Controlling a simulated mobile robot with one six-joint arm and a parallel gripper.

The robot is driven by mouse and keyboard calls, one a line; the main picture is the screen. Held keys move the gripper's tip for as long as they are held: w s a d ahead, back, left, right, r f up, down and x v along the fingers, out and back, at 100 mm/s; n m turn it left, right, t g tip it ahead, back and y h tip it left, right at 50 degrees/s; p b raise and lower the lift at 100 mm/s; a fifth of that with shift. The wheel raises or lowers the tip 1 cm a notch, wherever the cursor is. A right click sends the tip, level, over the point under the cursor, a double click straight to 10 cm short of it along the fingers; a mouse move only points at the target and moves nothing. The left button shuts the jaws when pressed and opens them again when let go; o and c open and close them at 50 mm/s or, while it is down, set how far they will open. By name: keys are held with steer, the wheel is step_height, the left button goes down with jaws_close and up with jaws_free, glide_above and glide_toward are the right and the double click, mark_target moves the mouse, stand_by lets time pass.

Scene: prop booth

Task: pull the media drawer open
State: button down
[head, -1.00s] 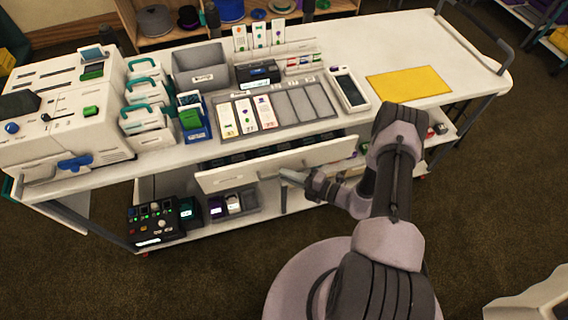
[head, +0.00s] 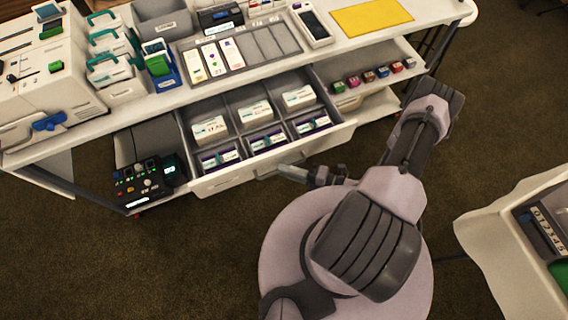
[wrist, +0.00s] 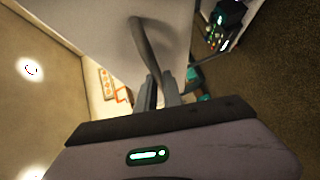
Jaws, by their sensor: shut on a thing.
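The media drawer (head: 230,180) is pulled well out from under the cart top. White labelled boxes stand in its back row of compartments and purple-edged ones in its front row. Its handle is a grey bar (wrist: 145,45) on the white front, which fills the upper middle of the wrist view. My gripper (wrist: 161,90) is shut on the handle. In the head view my gripper (head: 284,169) is at the drawer front, right of its middle; the exact grip is too small to make out there.
A black control box (head: 145,185) stands left of the drawer on the lower shelf. Small coloured blocks (head: 368,78) sit on a shelf to the right. A white table (head: 500,240) is at the right. Bare carpet (head: 150,260) lies in front of the cart.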

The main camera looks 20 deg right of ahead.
steer(key=shift+s, duration=0.6)
steer(key=c, duration=1.5)
jaws_free()
steer(key=p+v, duration=0.1)
steer(key=v, duration=1.6)
steer(key=shift+s+p, duration=0.15)
steer(key=shift+p, duration=0.15)
steer(key=shift+d+r, duration=0.15)
steer(key=shift+d, duration=0.05)
